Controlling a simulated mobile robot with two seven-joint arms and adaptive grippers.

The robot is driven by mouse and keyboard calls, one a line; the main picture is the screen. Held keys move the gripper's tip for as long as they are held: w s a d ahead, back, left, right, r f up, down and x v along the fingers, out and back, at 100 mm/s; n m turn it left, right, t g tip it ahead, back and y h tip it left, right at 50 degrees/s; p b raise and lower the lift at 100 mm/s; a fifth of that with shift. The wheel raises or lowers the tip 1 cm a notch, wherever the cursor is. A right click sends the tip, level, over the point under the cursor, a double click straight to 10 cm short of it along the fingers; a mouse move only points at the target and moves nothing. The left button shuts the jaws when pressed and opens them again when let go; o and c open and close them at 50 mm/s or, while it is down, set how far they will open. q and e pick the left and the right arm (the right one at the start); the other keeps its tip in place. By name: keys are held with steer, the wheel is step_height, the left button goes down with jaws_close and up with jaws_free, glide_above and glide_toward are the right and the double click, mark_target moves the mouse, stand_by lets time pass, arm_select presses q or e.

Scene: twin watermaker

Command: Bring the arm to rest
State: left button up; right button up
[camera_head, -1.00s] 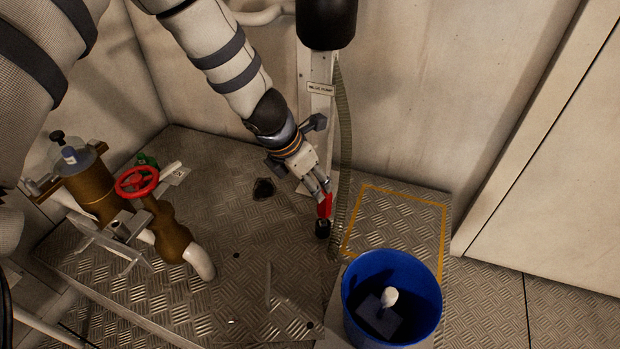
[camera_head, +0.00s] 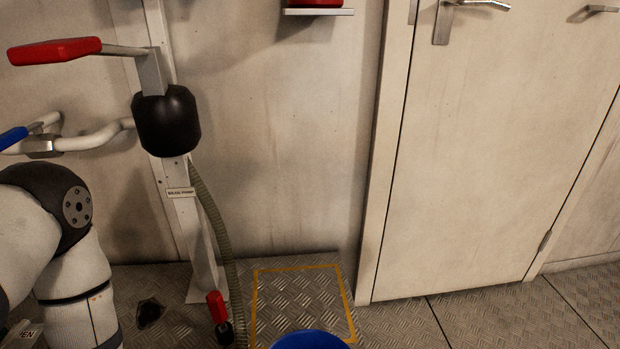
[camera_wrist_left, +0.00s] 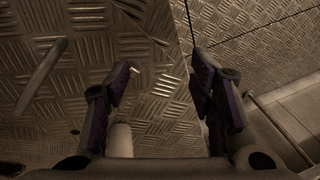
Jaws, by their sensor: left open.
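My left arm (camera_head: 75,265) shows at the lower left of the head view, with its elbow bent and its gripper out of the picture. In the left wrist view my left gripper (camera_wrist_left: 165,95) is open, its two fingers apart with nothing between them. Beyond the fingers lies the tread-plate floor with a plate edge running through it. My right arm and gripper are in neither view.
A black pump body (camera_head: 166,122) with a red-gripped handle (camera_head: 54,50) stands on a post. A hose (camera_head: 222,235) hangs by a red-handled fitting (camera_head: 217,307). A blue bucket (camera_head: 310,340) is at the bottom edge, before a yellow-outlined floor square (camera_head: 303,297). A door (camera_head: 490,150) is at right.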

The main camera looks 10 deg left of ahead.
arm_select(q)
steer(key=s+d+r+m+g+h, duration=0.1)
steer(key=s+d+r+m+g, duration=0.15)
steer(key=s+m, duration=0.85)
steer(key=s+d+r+m+g, duration=0.25)
steer(key=s+m, duration=0.25)
steer(key=s, duration=1.2)
steer(key=w+r+t+p, duration=0.2)
steer(key=w+r+p, duration=0.4)
steer(key=r+p, duration=0.3)
steer(key=w+r+t+p, duration=0.3)
steer(key=w+r+p, duration=0.3)
steer(key=r+p, duration=0.4)
steer(key=shift+d+m+p, duration=0.3)
steer(key=shift+d+p, duration=0.05)
steer(key=shift+p, duration=0.4)
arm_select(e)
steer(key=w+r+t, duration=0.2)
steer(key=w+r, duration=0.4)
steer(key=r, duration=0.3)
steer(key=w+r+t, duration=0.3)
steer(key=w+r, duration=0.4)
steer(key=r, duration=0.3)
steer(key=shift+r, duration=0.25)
arm_select(q)
steer(key=shift+r, duration=0.1)
